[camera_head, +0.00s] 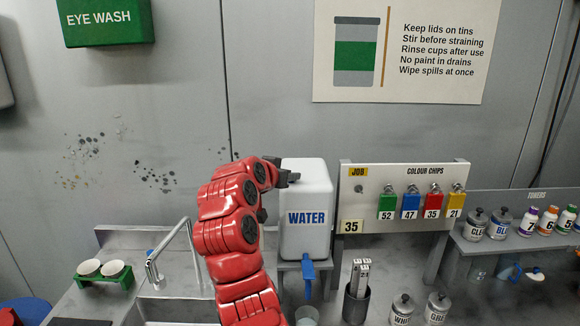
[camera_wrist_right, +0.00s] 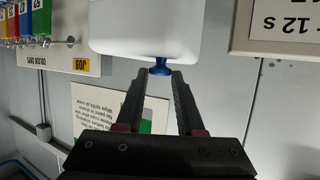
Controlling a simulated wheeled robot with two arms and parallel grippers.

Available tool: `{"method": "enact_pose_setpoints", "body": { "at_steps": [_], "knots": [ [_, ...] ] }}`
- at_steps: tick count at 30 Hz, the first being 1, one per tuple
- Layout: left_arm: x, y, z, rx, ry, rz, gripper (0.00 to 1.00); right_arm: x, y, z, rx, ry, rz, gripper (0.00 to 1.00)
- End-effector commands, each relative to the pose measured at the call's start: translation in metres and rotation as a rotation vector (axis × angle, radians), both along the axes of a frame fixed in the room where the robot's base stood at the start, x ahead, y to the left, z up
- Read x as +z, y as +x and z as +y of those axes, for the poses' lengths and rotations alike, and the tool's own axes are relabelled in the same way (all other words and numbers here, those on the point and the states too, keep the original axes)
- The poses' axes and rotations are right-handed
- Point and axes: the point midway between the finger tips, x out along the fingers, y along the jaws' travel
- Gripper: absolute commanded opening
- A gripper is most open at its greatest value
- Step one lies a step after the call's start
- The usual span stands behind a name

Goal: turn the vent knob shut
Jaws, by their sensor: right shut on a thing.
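The white water container (camera_head: 306,235) labelled WATER stands on a stand at the middle of the head view, and its white body (camera_wrist_right: 160,28) also fills the top of the right wrist view. The blue vent knob (camera_wrist_right: 160,65) sits on the container, between my right fingertips. My right gripper (camera_wrist_right: 160,76) is shut on the knob. In the head view my red right arm reaches up to the container's top, where the dark gripper (camera_head: 287,177) hides the knob. The knob's turn angle cannot be told. My left gripper is not in view.
A blue tap (camera_head: 308,270) is on the container's front, with a cup (camera_head: 307,317) below. A steel faucet (camera_head: 175,250) and green cup holder (camera_head: 104,279) are left. The colour chips board (camera_head: 400,220) stands close on the right, with a dark holder (camera_head: 356,303) before it.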

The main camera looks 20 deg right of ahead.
Motion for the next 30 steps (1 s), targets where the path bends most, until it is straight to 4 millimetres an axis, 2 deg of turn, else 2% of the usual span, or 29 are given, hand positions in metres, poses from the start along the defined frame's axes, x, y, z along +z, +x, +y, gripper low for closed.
{"method": "enact_pose_setpoints", "body": {
  "at_steps": [3,13,30],
  "knots": [
    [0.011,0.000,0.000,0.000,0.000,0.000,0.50,0.002,0.003,0.004,-0.086,0.001,0.007,0.00],
    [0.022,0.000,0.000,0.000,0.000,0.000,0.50,0.002,0.006,0.004,-0.263,0.001,0.001,0.00],
    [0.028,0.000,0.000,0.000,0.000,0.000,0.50,-0.001,0.007,0.005,-0.375,0.002,0.000,0.00]
  ]
}}
